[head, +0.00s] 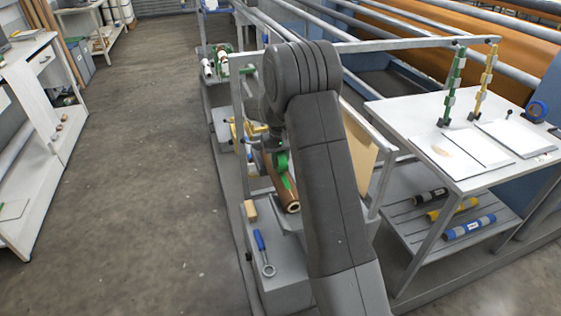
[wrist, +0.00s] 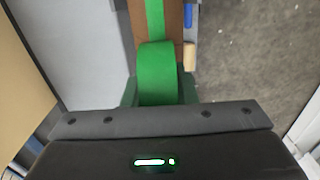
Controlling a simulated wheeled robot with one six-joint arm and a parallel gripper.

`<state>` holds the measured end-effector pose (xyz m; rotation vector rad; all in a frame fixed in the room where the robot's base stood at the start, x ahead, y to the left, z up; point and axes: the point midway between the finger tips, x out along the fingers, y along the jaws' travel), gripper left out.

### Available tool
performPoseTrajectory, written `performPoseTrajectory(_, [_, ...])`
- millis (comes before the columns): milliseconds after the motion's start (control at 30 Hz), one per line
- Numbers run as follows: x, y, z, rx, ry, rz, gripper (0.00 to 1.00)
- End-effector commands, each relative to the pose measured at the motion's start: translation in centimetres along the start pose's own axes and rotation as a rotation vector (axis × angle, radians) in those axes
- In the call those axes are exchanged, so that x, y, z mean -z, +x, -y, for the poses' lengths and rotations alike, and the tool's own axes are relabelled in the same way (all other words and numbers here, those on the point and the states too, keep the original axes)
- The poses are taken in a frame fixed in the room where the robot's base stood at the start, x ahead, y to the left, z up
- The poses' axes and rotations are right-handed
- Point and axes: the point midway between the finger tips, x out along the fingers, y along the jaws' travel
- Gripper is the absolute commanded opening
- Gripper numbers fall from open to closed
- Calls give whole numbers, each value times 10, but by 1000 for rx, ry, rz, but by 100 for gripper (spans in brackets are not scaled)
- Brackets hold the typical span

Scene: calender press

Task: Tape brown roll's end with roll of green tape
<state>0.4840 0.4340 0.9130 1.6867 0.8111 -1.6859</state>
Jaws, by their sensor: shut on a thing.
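The brown roll (head: 292,206) lies on a grey stand left of my arm in the head view. In the wrist view the brown roll (wrist: 173,22) runs up from the middle to the top edge. A green tape strip (wrist: 155,14) lies along it. My gripper (wrist: 158,92) is shut on the roll of green tape (wrist: 157,68), its dark green fingers on both sides. The tape roll overlaps the near part of the brown roll; the strip meets it there. Contact underneath is hidden. The tape roll (head: 281,161) also shows in the head view, partly hidden by my arm.
A wooden block (head: 250,209) and a blue-handled wrench (head: 264,252) lie on the stand beside the brown roll. A metal frame surrounds my arm. The floor at left is clear.

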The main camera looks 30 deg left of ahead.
Motion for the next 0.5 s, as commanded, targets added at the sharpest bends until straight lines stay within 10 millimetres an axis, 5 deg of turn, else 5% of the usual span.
performPoseTrajectory(500, [5,1,0,0,0,2,7])
